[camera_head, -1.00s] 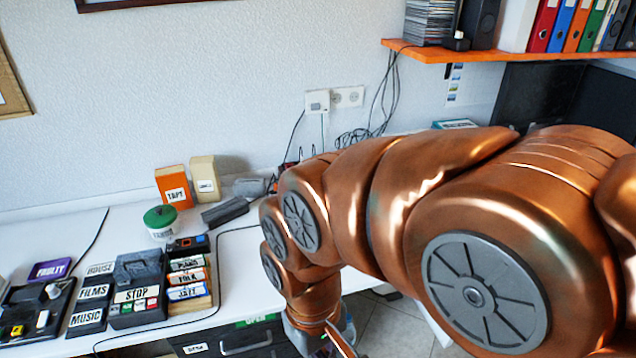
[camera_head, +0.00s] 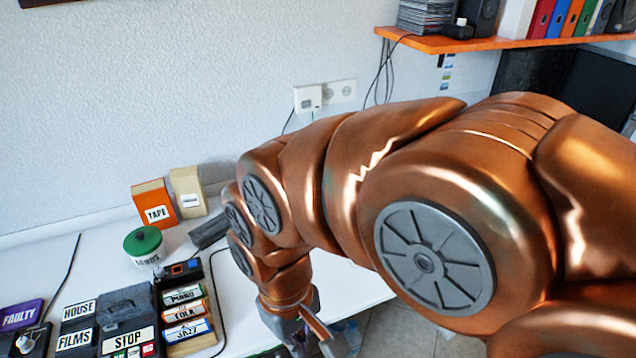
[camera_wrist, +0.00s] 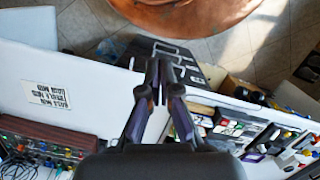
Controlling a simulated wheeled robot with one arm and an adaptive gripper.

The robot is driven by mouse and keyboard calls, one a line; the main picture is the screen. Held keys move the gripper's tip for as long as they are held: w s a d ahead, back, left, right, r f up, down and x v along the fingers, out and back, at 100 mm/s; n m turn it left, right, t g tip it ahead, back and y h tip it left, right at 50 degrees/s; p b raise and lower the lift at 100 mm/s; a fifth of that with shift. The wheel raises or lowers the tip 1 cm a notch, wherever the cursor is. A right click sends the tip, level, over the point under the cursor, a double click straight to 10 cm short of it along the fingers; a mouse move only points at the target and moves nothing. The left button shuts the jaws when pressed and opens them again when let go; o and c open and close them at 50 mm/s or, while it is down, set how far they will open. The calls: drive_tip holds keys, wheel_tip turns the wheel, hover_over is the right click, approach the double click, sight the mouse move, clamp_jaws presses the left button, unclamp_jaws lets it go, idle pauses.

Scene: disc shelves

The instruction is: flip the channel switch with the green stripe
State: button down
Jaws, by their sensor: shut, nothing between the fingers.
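My gripper (camera_head: 322,340) hangs low past the table's front edge in the head view, partly cut off by the frame. In the wrist view the gripper's fingers (camera_wrist: 158,75) are together and empty, above the table edge. I cannot make out a channel switch with a green stripe in either view. A long brown-edged panel (camera_wrist: 55,135) with rows of small coloured knobs lies at lower left in the wrist view; its details are too small to tell. A black box (camera_head: 28,342) with a white lever is cut off at the lower left of the head view.
A green-lidded tub (camera_head: 143,245) and TAPE box (camera_head: 154,203) stand behind. An orange shelf (camera_head: 480,42) hangs above. A paper label (camera_wrist: 46,94) lies on bare white table.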

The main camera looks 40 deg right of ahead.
drive_tip(key=w+d+f+t+y+b, duration=0.1)
drive_tip(key=w+f+t+b, duration=0.15)
drive_tip(key=w, duration=0.45)
drive_tip(key=w+d+f+t+b, duration=0.1)
drive_tip(key=w+b, duration=0.2)
drive_tip(key=w, duration=0.4)
drive_tip(key=w+d+f+t+b, duration=0.1)
drive_tip(key=w+d+t+b, duration=0.4)
drive_tip(key=w+d, duration=0.75)
drive_tip(key=w+d+m+t+h+b, duration=0.1)
drive_tip(key=w+d+m+h+b, duration=0.1)
drive_tip(key=d, duration=1.1)
drive_tip(key=w+d+f+m+t+h+b, duration=0.1)
drive_tip(key=d+t+h+b, duration=0.1)
drive_tip(key=d, duration=1.1)
drive_tip(key=shift+w+d+m+b, duration=0.2)
drive_tip(key=shift+w+m+b, duration=0.2)
drive_tip(key=shift+b, duration=0.5)
drive_tip(key=shift+f, duration=0.1)
